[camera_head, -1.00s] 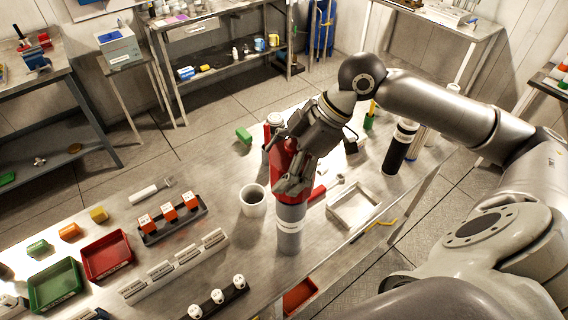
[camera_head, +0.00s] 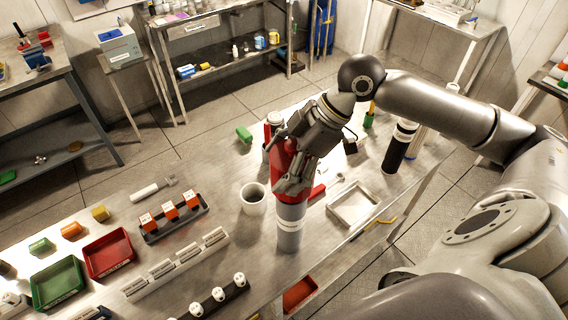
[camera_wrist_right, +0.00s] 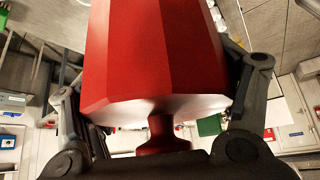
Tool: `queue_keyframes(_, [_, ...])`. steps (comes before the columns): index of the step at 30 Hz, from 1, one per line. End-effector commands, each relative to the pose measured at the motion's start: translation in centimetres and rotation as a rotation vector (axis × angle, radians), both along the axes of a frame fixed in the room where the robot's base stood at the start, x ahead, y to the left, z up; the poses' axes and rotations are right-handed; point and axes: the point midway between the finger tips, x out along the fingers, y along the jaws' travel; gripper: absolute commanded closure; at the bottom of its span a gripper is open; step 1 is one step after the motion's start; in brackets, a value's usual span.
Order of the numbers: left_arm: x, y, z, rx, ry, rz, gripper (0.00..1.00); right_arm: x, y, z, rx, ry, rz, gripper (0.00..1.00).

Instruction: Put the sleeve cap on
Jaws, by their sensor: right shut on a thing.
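The red sleeve cap (camera_head: 284,165) is held in my right gripper (camera_head: 290,185), over the top of a grey cylindrical sleeve (camera_head: 290,235) with a white band that stands upright on the table. In the right wrist view the red cap (camera_wrist_right: 155,55) fills the middle, with the gripper fingers (camera_wrist_right: 160,100) on both sides of it. The cap looks in line with the sleeve; the gripper hides part of the joint, so I cannot tell whether it is fully seated. My left gripper is not in view.
A white cup (camera_head: 253,200) stands just left of the sleeve. A white tray (camera_head: 354,205) lies to its right, and a black cylinder (camera_head: 397,152) stands farther right. A rack with orange blocks (camera_head: 175,222), a red bin (camera_head: 108,254) and a green bin (camera_head: 57,287) are at left.

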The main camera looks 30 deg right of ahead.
Motion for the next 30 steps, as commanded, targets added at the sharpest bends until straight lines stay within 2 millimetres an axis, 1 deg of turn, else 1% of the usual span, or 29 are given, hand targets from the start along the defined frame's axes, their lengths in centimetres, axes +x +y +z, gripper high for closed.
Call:
queue_keyframes(10, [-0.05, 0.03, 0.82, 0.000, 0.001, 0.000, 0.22, -0.05, -0.03, 0.09, 0.000, 0.002, 0.000, 0.47])
queue_keyframes(30, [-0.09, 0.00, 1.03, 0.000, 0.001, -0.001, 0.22, -0.03, -0.01, 0.08, 0.000, 0.000, 0.000, 0.47])
